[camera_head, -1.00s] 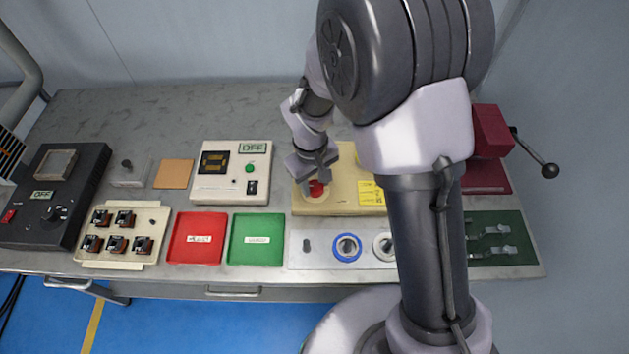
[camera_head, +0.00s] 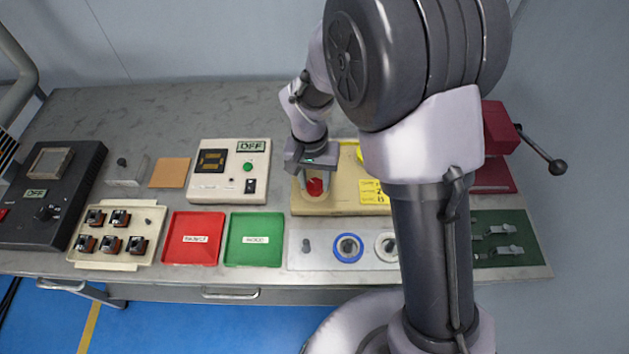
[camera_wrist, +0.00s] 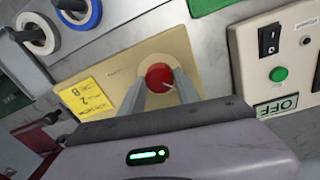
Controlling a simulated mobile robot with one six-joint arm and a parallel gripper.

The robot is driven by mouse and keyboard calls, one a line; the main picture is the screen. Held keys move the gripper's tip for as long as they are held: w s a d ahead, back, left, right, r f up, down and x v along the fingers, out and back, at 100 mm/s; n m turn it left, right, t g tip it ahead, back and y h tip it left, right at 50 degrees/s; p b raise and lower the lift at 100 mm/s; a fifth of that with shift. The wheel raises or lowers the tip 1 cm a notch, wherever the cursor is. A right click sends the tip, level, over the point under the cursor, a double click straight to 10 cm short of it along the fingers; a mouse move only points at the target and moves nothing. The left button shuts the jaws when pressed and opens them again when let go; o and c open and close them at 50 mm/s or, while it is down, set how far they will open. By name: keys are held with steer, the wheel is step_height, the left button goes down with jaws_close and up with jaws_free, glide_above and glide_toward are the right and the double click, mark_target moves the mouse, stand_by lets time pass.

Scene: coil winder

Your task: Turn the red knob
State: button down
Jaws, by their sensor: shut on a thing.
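The red knob (camera_head: 315,186) sits on the beige panel (camera_head: 340,204) near the middle of the bench. In the wrist view the knob (camera_wrist: 160,77) is round with a pale pointer line. My gripper (camera_head: 314,178) is above the panel, and its two fingers are on either side of the knob. In the wrist view my gripper (camera_wrist: 160,84) is shut on the knob. A yellow label (camera_wrist: 88,100) lies on the panel beside the knob.
A white box (camera_head: 230,185) with an "OFF" display stands left of the panel. Red (camera_head: 193,262) and green (camera_head: 252,262) trays and a plate with rings (camera_head: 325,261) lie in front. A maroon device with a crank (camera_head: 497,130) stands at right.

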mark_target(316, 180)
steer(key=m+b, duration=0.2)
steer(key=m, duration=0.5)
steer(key=shift+d, duration=0.1)
steer(key=m+b, duration=0.1)
steer(key=m, duration=0.3)
steer(key=shift+m, duration=0.3)
steer(key=shift+m+y+b, duration=0.3)
steer(key=shift+m+b, duration=0.3)
steer(key=shift+m, duration=1.1)
steer(key=c, duration=0.9)
jaws_free()
steer(key=r+p, duration=0.2)
steer(key=r, duration=0.3)
steer(key=r+p, duration=0.3)
steer(key=r, duration=0.3)
steer(key=w+r+p, duration=0.1)
steer(key=r+p, duration=0.1)
steer(key=r, duration=0.4)
steer(key=shift+r, duration=0.2)
